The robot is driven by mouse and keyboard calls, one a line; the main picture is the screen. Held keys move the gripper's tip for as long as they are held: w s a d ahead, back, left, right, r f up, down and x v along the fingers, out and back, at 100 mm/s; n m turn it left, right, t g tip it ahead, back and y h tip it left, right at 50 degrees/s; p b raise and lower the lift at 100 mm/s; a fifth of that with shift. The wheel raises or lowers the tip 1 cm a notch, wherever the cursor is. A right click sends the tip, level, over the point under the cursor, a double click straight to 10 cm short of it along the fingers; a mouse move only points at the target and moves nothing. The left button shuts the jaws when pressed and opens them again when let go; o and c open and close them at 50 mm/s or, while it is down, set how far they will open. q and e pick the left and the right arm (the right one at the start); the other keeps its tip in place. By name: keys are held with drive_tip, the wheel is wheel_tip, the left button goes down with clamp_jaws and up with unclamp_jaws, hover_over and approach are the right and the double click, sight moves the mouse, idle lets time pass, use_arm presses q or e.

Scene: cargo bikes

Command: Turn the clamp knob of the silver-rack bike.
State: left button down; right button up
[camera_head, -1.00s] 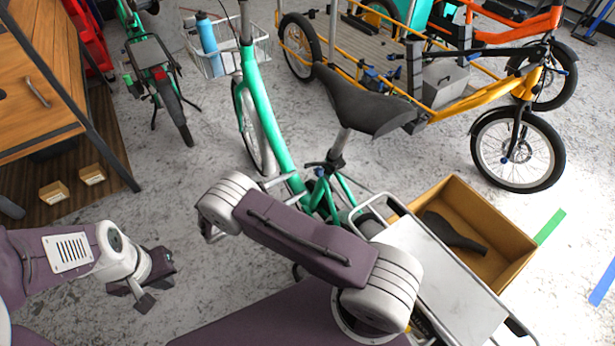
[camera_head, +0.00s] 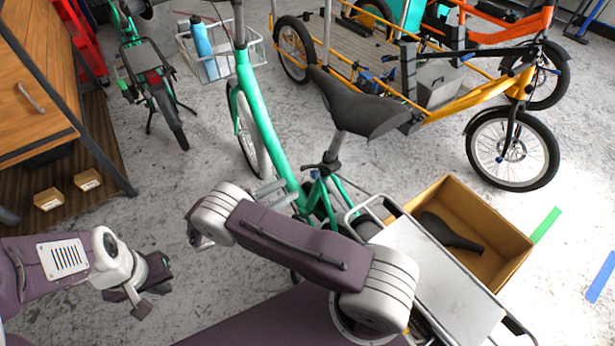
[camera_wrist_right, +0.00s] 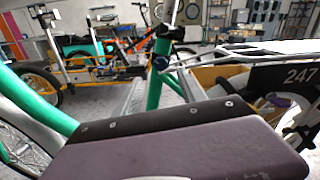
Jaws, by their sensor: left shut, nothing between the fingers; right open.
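The silver-rack bike is the teal bike (camera_head: 262,120) in the middle of the head view, with a black saddle and a silver rear rack (camera_head: 430,262). Its clamp knob (camera_head: 314,174) is a small blue spot below the saddle; it also shows on the seat tube in the right wrist view (camera_wrist_right: 160,63). My right gripper (camera_head: 274,193) is open, left of the seat tube in the head view and partly hidden by my arm. My left gripper (camera_head: 134,298) is shut and empty over the floor.
An open brown box (camera_head: 512,262) holding a dark saddle (camera_head: 450,232) lies beside the rack. A yellow cargo bike (camera_head: 470,95) stands behind, and another green bike (camera_head: 150,75) at back left. A wooden cabinet (camera_head: 35,80) is at the left. Floor is clear between them.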

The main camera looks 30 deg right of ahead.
sight(312, 175)
drive_tip(key=d, duration=0.3)
drive_tip(key=w+d, duration=0.1)
drive_tip(key=d, duration=0.5)
drive_tip(key=shift+w+d, duration=0.15)
drive_tip(key=shift+d, duration=0.05)
clamp_jaws()
